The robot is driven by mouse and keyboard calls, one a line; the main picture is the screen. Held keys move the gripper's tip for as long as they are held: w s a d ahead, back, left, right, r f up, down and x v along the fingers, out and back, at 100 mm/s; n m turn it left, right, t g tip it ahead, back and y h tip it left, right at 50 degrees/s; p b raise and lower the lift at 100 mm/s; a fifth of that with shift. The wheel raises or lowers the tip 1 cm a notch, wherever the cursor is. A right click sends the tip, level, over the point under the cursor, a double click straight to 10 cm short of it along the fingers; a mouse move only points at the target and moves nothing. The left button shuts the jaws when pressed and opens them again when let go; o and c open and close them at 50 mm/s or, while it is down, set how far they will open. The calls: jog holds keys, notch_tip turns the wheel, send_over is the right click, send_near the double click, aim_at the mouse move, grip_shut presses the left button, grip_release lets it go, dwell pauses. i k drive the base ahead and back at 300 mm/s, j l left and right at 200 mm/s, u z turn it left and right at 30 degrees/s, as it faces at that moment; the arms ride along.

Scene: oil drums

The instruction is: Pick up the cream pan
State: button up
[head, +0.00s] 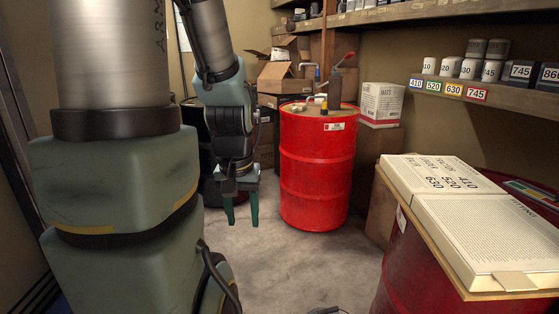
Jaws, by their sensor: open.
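My gripper (241,208) hangs with its two green fingers pointing down and apart, with nothing between them. It is in the air left of the standing red drum. No object that is clearly a pan shows. At the right front, two flat cream pieces lie side by side on a wooden board: a perforated one (485,237) in front with a small tab on its near edge, and one with black printed numbers (437,174) behind it. I cannot tell whether either is the cream pan. My gripper is well to the left of both and touches neither.
The wooden board (443,259) rests on a red drum (402,268) at right. Another red drum (318,180) stands mid-room with a hand pump (335,90) and small items on top. A white box (382,102) and loaded shelves (497,88) line the right. Grey floor (290,265) is open in front.

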aim_at(297, 108)
jog(key=i, duration=3.25)
jog(key=i+l+u, duration=0.1)
jog(key=i+u, duration=0.25)
jog(key=i, duration=0.25)
